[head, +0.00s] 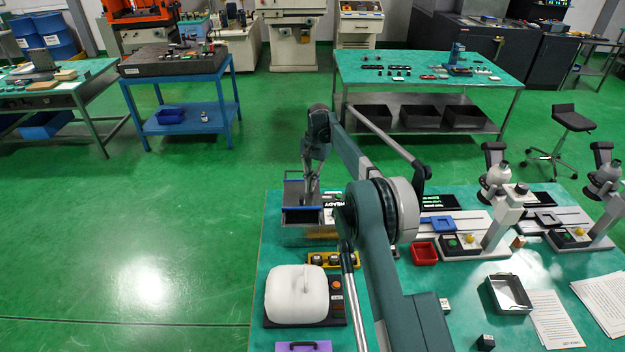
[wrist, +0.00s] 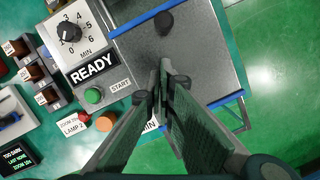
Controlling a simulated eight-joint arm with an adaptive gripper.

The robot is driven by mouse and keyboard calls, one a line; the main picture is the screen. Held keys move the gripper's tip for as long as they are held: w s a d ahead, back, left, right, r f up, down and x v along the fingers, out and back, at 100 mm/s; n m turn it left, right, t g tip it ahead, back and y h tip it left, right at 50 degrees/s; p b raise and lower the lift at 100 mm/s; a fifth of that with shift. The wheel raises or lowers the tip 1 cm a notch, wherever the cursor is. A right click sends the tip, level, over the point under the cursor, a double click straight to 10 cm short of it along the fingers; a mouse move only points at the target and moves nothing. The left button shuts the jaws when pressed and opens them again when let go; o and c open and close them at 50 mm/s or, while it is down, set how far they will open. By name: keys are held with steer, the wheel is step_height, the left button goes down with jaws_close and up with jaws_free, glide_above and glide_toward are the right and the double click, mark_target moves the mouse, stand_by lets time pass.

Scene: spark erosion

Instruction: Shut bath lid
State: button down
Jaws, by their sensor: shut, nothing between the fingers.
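The bath (head: 302,216) is a grey metal box with blue edging near the far left corner of the green table. In the wrist view a grey speckled plate with a dark round knob, which looks like the bath lid (wrist: 200,55), lies between blue strips. I cannot tell how far it covers the bath. The bath's control panel (wrist: 112,76), with a dial, a READY display and a green START button, is left of the plate. My gripper (wrist: 162,82) is shut and empty, over the plate's near left part beside the panel. In the head view my gripper (head: 311,192) is above the bath, and my arm hides its right side.
A white rounded device (head: 296,292) and a yellow holder (head: 335,259) stand in front of the bath. Green floor (head: 150,240) lies open left of the table.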

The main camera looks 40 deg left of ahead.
mark_target(307, 198)
steer(key=shift+s+d+r, duration=0.1)
steer(key=shift+s+d, duration=0.15)
steer(key=shift+s, duration=0.5)
steer(key=shift+s+d, duration=0.2)
steer(key=shift+s, duration=0.55)
steer(key=shift+s+d, duration=0.1)
steer(key=shift+s+d+b, duration=1.15)
steer(key=shift+s+d, duration=1.8)
steer(key=shift+s, duration=0.1)
